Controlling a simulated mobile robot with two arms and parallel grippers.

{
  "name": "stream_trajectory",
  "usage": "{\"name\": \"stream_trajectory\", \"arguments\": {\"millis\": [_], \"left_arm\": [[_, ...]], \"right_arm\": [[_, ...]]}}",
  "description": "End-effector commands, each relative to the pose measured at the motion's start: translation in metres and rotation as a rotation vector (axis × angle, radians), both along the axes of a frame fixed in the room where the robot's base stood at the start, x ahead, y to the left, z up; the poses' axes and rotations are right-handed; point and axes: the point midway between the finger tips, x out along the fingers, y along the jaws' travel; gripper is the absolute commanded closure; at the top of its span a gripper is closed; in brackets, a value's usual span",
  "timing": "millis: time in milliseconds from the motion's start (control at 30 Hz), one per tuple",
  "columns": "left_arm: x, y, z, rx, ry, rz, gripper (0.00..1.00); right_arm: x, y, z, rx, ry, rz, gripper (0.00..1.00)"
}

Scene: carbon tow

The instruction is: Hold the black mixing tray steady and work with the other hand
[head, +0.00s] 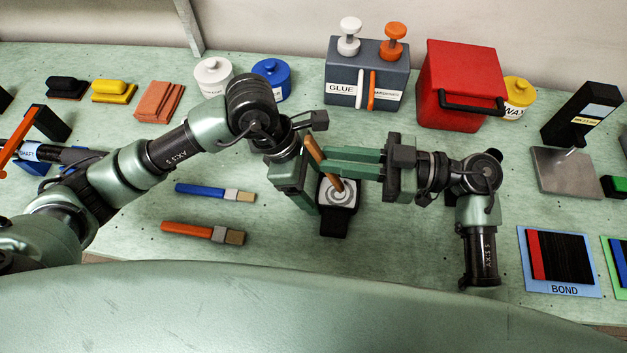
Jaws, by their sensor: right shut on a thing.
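The black mixing tray (334,226) lies on the bench at the centre, with a pale grey swirled mix (337,197) in it. My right gripper (326,161) comes in from the right, above the tray. It is shut on a brown stirring stick (313,149), which leans with its lower end in the mix. My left gripper (309,203) points down at the tray's left edge. Its fingers overlap in view, so whether they grip the edge or only stand beside it is unclear. The fingers and wrist hide part of the tray's left and far sides.
A blue brush (200,190) and an orange brush (190,231) lie left of the tray. Behind stand the grey glue dispenser (340,70), a red box (455,65) and a yellow wax pot (517,95). A bond card (563,290) lies right.

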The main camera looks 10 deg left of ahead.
Motion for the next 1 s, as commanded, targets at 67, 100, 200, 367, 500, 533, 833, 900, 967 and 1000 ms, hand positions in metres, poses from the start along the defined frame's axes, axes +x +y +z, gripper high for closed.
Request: {"name": "stream_trajectory", "arguments": {"millis": [67,100,200,367,500,533,833,900,967,1000], "left_arm": [[0.0,0.0,0.0,0.0,0.0,0.0,0.46],[0.0,0.0,0.0,0.0,0.0,0.0,0.46],[0.0,0.0,0.0,0.0,0.0,0.0,0.46],[0.0,0.0,0.0,0.0,0.0,0.0,0.46],[0.0,0.0,0.0,0.0,0.0,0.0,0.46],[0.0,0.0,0.0,0.0,0.0,0.0,0.46],[0.0,0.0,0.0,0.0,0.0,0.0,0.46],[0.0,0.0,0.0,0.0,0.0,0.0,0.46],[0.0,0.0,0.0,0.0,0.0,0.0,0.46],[0.0,0.0,0.0,0.0,0.0,0.0,0.46]], "right_arm": [[0.0,0.0,0.0,0.0,0.0,0.0,1.0],[0.0,0.0,0.0,0.0,0.0,0.0,1.0],[0.0,0.0,0.0,0.0,0.0,0.0,1.0],[0.0,0.0,0.0,0.0,0.0,0.0,1.0],[0.0,0.0,0.0,0.0,0.0,0.0,1.0],[-0.001,0.0,0.001,0.001,0.001,0.0,1.0],[-0.026,-0.006,0.052,0.032,0.065,-0.027,1.0],[-0.028,-0.012,0.07,0.043,0.084,-0.057,1.0],[-0.027,-0.016,0.084,0.053,0.101,-0.086,1.0],[-0.025,-0.019,0.092,0.06,0.114,-0.106,1.0]]}}
